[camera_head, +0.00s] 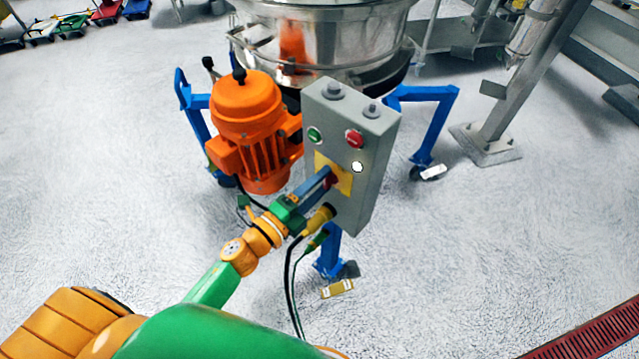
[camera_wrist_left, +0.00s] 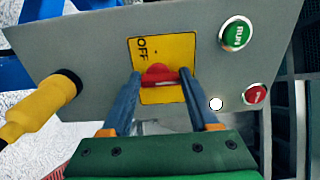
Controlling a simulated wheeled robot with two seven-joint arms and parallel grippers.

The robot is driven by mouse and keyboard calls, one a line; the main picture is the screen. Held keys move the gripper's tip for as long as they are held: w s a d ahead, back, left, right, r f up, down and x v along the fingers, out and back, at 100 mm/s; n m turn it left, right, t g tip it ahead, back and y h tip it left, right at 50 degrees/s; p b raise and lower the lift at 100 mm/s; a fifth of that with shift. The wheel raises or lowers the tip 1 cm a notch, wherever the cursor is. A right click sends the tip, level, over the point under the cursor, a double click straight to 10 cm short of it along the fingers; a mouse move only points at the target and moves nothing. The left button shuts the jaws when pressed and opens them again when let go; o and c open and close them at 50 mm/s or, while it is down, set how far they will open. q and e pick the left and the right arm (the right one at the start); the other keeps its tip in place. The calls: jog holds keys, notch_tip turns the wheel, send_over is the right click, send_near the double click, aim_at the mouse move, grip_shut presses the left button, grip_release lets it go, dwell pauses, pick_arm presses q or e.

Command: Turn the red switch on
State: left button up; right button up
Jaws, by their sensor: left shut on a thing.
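The red switch (camera_wrist_left: 160,75) sits on a yellow plate (camera_wrist_left: 178,47) marked OFF on the front of a grey control box (camera_head: 377,140). In the head view the switch (camera_head: 331,181) is mostly hidden by my gripper. My left gripper (camera_head: 324,180) reaches the plate from the lower left. In the left wrist view its two blue fingers (camera_wrist_left: 160,82) stand on either side of the red switch and are shut on it. My right gripper is not in view.
A green RUN button (camera_wrist_left: 237,34) and a red button (camera_wrist_left: 255,95) are on the same box face, with a white round light (camera_head: 357,167). A yellow cable plug (camera_head: 318,220) sticks out below the plate. An orange motor (camera_head: 250,130) stands left of the box, below a steel sifter drum (camera_head: 340,35).

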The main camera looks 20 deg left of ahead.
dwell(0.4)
pick_arm(q)
jog(key=o, duration=1.4)
jog(key=b+v, duration=0.1)
jog(key=v, duration=0.6)
